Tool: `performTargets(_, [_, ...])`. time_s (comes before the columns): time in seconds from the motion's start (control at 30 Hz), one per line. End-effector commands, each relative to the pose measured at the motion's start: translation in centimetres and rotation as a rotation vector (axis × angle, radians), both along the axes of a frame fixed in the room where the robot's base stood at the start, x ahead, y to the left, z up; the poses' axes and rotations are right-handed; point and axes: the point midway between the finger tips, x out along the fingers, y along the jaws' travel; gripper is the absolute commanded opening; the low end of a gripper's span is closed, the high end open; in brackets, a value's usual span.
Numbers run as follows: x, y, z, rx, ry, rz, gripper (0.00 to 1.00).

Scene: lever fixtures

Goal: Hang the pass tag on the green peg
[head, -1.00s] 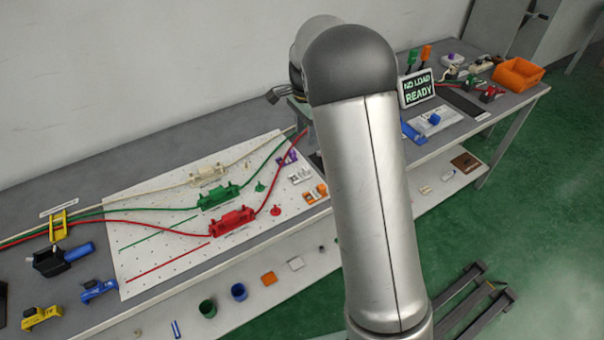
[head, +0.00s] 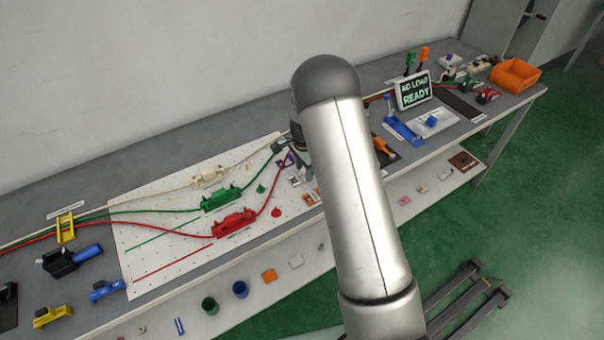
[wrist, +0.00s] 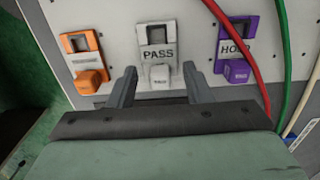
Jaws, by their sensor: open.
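The white pass tag (wrist: 157,52), marked PASS, is upper centre in the wrist view, with a pale block (wrist: 160,74) at its lower end. My gripper (wrist: 160,84) is open and empty; its two fingers stand left and right of that block, apart from it. In the head view the tag (head: 297,176) is small and partly hidden by my arm, and the fingers cannot be made out. The green peg (head: 261,189) stands on the white pegboard (head: 160,225), right of the green lever fixture (head: 217,199), left of the tags. It is bare.
An orange tag (wrist: 82,58) and a purple HOLD tag (wrist: 235,48) flank the pass tag. Red (wrist: 232,45) and green (wrist: 283,60) cables run close on the right. A red peg (head: 276,212) stands near the green peg. Red and cream lever fixtures sit on the board.

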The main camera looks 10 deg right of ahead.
Motion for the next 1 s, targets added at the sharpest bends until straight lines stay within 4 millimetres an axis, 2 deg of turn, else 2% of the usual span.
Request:
performTargets(0.27, [0.0,0.0,-0.5,0.000,-0.001,0.000,0.45])
performTargets(0.3, [0.0,0.0,-0.5,0.000,-0.001,0.000,0.40])
performTargets(0.43, [0.0,0.0,-0.5,0.000,0.000,0.000,0.04])
performTargets(0.47, [0.0,0.0,-0.5,0.000,0.000,0.000,0.00])
performTargets(0.83, [0.0,0.0,-0.3,0.000,0.000,0.000,0.00])
performTargets(1.0, [0.1,0.0,1.0,0.000,-0.003,0.000,0.00])
